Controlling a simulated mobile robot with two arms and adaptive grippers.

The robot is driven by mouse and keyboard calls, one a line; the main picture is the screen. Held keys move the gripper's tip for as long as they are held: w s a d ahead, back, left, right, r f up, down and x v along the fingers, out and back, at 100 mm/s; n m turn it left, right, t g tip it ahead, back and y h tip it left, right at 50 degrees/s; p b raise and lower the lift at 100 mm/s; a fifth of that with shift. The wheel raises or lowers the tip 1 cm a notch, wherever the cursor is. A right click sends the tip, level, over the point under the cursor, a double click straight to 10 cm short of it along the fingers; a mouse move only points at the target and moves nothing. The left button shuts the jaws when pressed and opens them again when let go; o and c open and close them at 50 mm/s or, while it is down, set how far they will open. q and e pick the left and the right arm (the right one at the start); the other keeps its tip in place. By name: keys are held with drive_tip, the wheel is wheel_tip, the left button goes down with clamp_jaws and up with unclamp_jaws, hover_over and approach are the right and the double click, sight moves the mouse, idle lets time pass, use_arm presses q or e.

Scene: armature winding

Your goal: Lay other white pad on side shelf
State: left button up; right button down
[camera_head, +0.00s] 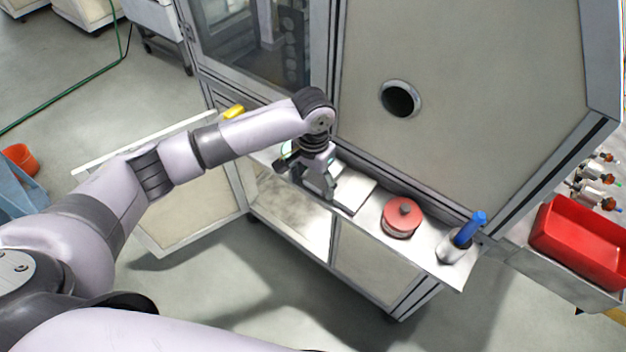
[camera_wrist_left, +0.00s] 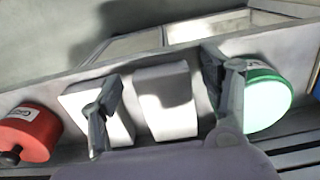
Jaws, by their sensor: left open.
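Two white pads lie side by side on the narrow metal side shelf (camera_head: 432,247). In the left wrist view, one pad (camera_wrist_left: 168,112) is between the fingers of my left gripper (camera_wrist_left: 160,78), and the other pad (camera_wrist_left: 122,124) is partly behind the left finger. In the head view, one white pad (camera_head: 357,193) shows just right of my left gripper (camera_head: 312,184); the gripper hides part of the shelf there. My left gripper is open and low over the shelf. I cannot tell whether its fingers touch a pad. My right gripper is not in view.
A red round container (camera_head: 399,219) and a metal cup with a blue-handled item (camera_head: 471,228) stand farther right on the shelf. A green-and-white round container (camera_wrist_left: 265,97) is beside the right finger. The cabinet wall (camera_head: 460,100) rises behind. A red bin (camera_head: 580,243) is at right.

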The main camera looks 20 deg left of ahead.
use_arm(q)
drive_tip(key=shift+r, duration=0.1)
wheel_tip(320, 180, up, 12)
drive_tip(key=b, duration=0.3)
idle(0.3)
drive_tip(key=shift+r, duration=0.1)
